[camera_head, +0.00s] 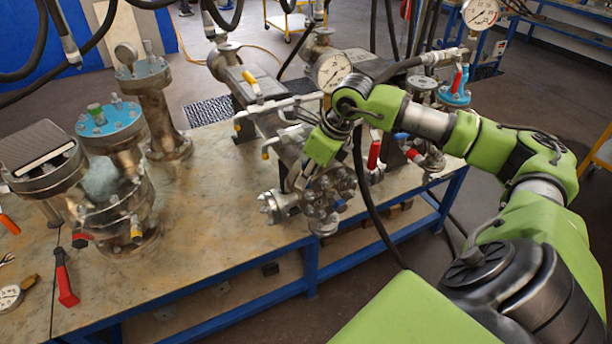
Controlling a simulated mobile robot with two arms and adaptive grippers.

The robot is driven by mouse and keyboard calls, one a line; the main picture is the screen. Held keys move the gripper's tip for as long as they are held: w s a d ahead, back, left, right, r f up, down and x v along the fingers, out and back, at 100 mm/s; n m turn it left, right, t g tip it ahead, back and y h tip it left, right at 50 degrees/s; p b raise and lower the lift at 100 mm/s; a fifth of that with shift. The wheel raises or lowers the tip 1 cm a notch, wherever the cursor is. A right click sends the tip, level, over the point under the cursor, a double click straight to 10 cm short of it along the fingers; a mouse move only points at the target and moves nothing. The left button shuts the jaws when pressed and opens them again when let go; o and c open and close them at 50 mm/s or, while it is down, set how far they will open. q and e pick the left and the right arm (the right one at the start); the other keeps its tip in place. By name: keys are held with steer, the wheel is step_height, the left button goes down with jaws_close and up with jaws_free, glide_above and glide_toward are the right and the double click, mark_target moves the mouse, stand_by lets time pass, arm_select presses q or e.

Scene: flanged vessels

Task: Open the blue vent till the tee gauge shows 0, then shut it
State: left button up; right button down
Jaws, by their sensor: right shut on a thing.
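My right arm reaches in from the right, and its gripper (318,190) points down at the flanged end of a metal vessel on the bench. The gripper is shut on a small part there, mostly hidden by the fingers; a bit of blue, apparently the blue vent (339,205), shows beside them. A round white gauge (332,72) stands just behind my wrist, and another white gauge (480,13) is at the top right. I cannot tell which is the tee gauge, and their needles are too small to read. My left gripper is out of view.
The bench (225,235) has bare room at its front middle. Flanged vessels, one with a blue top (108,122), stand at the left. A red-handled tool (64,278) and a loose gauge (10,298) lie at the left edge. Black hoses hang around my arm.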

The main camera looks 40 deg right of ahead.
steer(key=shift+d, duration=0.1)
steer(key=c, duration=1.9)
jaws_free()
steer(key=v, duration=1.2)
